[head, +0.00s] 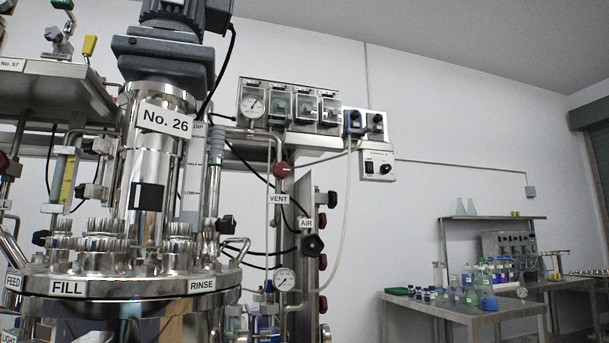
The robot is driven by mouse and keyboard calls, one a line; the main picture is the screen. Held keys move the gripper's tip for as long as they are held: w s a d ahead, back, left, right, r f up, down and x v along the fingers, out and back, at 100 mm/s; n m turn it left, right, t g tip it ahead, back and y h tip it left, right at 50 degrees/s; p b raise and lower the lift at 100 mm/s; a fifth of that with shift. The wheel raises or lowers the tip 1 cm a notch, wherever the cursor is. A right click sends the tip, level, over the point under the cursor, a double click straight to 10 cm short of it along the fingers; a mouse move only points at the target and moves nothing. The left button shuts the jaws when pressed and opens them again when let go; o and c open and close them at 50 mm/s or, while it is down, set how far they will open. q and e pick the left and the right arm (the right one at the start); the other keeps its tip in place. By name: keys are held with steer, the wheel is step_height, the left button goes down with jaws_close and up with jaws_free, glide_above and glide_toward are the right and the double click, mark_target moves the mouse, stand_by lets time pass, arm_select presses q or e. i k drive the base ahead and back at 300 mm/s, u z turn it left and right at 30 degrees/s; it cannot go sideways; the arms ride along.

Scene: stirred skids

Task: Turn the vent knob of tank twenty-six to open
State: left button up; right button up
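The tank (120,290) is a polished steel vessel at the left, with a "No. 26" plate (166,122) on the column above its lid. Right of it, a white "VENT" label (279,199) hangs on a thin steel pipe. A dark red round knob (282,169) sits on that pipe just above the label. I cannot tell its open or closed position from here. A black knob (312,244) sits just below an "AIR" label (306,223), to the lower right. Neither of my grippers is in view.
Gauges and a control box (378,160) are mounted above the knobs. More red knobs line an upright post at right. Cables and a hose hang around the pipes. A steel bench (450,308) with bottles stands far right. A "No. 57" skid shows at upper left.

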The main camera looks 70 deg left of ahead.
mark_target(280, 170)
steer(key=i, duration=1.25)
steer(key=u, duration=3.4)
steer(key=i, duration=0.5)
steer(key=z, duration=0.05)
